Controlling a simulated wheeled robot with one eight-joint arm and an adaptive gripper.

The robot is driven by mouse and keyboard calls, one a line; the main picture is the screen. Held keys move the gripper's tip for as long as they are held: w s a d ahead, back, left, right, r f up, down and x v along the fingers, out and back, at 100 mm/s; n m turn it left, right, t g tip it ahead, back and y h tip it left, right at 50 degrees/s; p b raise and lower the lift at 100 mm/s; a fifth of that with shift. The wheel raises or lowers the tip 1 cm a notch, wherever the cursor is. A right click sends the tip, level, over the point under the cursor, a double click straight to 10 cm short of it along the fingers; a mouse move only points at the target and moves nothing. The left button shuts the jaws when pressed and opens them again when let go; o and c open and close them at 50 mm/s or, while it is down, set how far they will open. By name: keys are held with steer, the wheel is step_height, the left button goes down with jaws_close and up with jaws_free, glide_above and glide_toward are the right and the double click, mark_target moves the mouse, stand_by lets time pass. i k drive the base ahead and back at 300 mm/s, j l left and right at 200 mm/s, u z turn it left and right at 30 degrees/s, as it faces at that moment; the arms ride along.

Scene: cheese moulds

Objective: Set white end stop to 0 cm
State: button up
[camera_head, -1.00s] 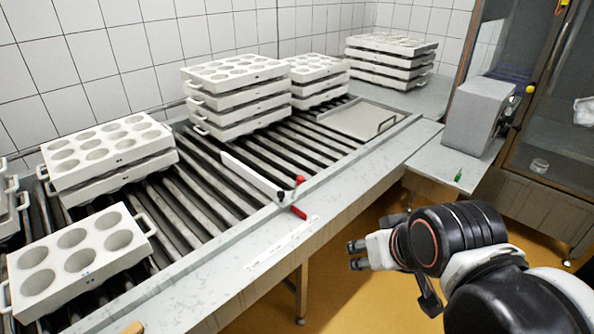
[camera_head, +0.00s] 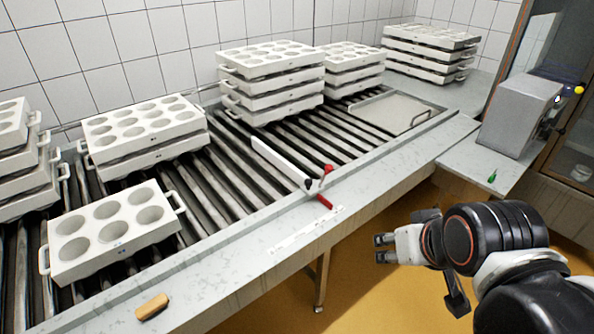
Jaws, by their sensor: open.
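The white end stop (camera_head: 278,161) is a long flat white bar lying across the roller conveyor, angled from back left to front right. Its front end has a red knob and a red lever (camera_head: 325,201) at the conveyor's front rail. A pale scale strip (camera_head: 306,229) lies along the front ledge, just in front of the red lever; its marks are too small to read. My gripper (camera_head: 381,249) is open and empty, to the right of the scale and apart from the table, over the yellow floor. It points left.
White cheese moulds stand on the rollers: a six-hole mould (camera_head: 112,232) at front left, stacks (camera_head: 270,85) behind. A wooden block (camera_head: 152,306) lies on the front ledge. A metal plate (camera_head: 390,111), a grey box (camera_head: 518,115) and a small green item (camera_head: 492,176) are at right.

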mark_target(308, 186)
steer(key=i+l, duration=0.3)
steer(key=i, duration=0.15)
steer(key=i+l, duration=0.25)
steer(key=i, duration=0.15)
